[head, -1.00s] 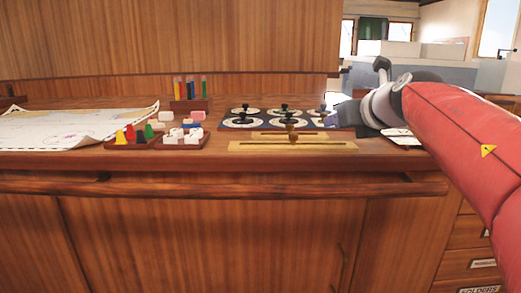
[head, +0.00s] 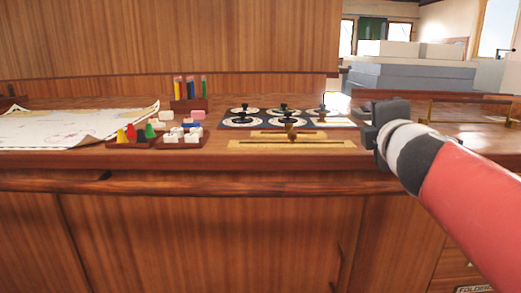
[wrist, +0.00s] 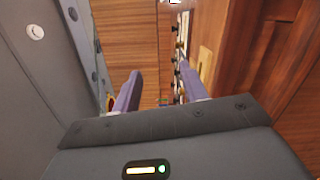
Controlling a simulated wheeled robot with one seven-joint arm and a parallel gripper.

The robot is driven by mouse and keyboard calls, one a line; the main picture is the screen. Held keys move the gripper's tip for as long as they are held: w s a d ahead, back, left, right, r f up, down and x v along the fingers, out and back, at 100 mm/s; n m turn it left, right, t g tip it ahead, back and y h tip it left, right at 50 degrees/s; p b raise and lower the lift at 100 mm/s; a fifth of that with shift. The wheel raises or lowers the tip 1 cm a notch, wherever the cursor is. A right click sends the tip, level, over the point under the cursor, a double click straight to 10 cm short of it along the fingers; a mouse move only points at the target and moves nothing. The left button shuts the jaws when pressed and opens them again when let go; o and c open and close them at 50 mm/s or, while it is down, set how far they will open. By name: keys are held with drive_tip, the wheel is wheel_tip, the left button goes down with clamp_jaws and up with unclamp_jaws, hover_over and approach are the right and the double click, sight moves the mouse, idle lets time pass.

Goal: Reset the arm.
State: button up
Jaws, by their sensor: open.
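My gripper (head: 372,139) is at the right of the head view, in front of the right part of the wooden counter (head: 215,160). My red-sleeved arm comes in from the lower right. In the wrist view, the two purple-grey fingers of my gripper (wrist: 162,95) stand apart with nothing between them. The counter and its items appear turned on their side there, beyond the fingers.
A chart (head: 65,127) lies at the left. A tray of coloured pieces (head: 135,142), a pencil holder (head: 190,105), a panel of dials (head: 248,122) and a brass slider (head: 285,144) occupy the middle. A brass rail (head: 470,101) stands at the right.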

drive_tip(key=s+d+f+m+g+h, duration=0.1)
drive_tip(key=s+f+m+g, duration=0.3)
drive_tip(key=s+f+m, duration=0.4)
drive_tip(key=s+f+m+g+h, duration=0.1)
drive_tip(key=s+f+m+g, duration=0.2)
drive_tip(key=f+m, duration=0.5)
drive_tip(key=s+a+f+m+g+y, duration=0.1)
drive_tip(key=s+a+f+g, duration=0.1)
drive_tip(key=s+f, duration=0.3)
drive_tip(key=s+a+f+m+g+y, duration=0.2)
drive_tip(key=s+a+f, duration=0.3)
drive_tip(key=f, duration=0.4)
drive_tip(key=shift+s+a+g+y, duration=0.2)
drive_tip(key=shift+s+g+y, duration=0.1)
drive_tip(key=shift+s+g, duration=0.3)
